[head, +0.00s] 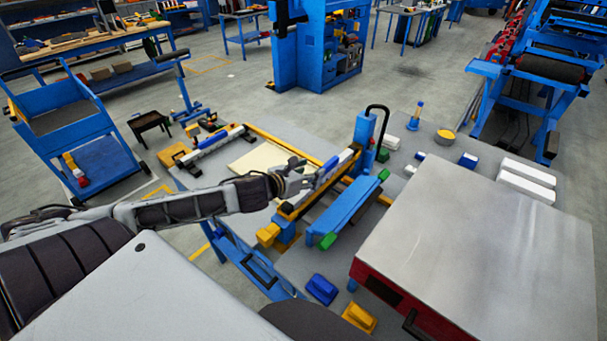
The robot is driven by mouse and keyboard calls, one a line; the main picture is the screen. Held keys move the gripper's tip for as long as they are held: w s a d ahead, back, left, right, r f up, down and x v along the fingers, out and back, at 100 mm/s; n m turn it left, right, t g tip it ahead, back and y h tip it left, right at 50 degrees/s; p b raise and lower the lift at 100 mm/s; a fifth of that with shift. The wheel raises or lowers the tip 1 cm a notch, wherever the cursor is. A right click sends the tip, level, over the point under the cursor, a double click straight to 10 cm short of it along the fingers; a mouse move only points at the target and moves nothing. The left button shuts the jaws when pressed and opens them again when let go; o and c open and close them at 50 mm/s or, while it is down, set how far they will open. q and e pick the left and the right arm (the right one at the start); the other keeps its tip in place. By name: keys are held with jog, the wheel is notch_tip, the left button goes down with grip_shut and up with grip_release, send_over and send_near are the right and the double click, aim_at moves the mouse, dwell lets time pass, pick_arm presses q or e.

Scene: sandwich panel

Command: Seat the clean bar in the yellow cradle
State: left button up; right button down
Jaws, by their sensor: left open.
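A white-and-blue bar (328,170) lies slantwise along a yellow cradle-like rail (312,197) in the middle of the bench. My left gripper (303,179) is at the near left end of this bar, open, with its fingers close to it. I cannot tell whether they touch it. A second white-and-blue bar (215,141) with dark ends lies at the far left of the bench, near yellow blocks (173,155). I cannot tell from this view which bar is the clean one. My right gripper is not in view.
A blue beam with green ends (345,211) stands right of the rail, near a blue post with a black hose (365,130). A large metal-topped red box (480,245) fills the right. Blue (321,289) and yellow (360,317) blocks lie in front. A pale sheet (262,158) lies behind my arm.

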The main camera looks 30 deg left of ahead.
pick_arm(q)
jog(key=shift+v, duration=1.15)
jog(key=shift+s, duration=0.1)
dwell(0.3)
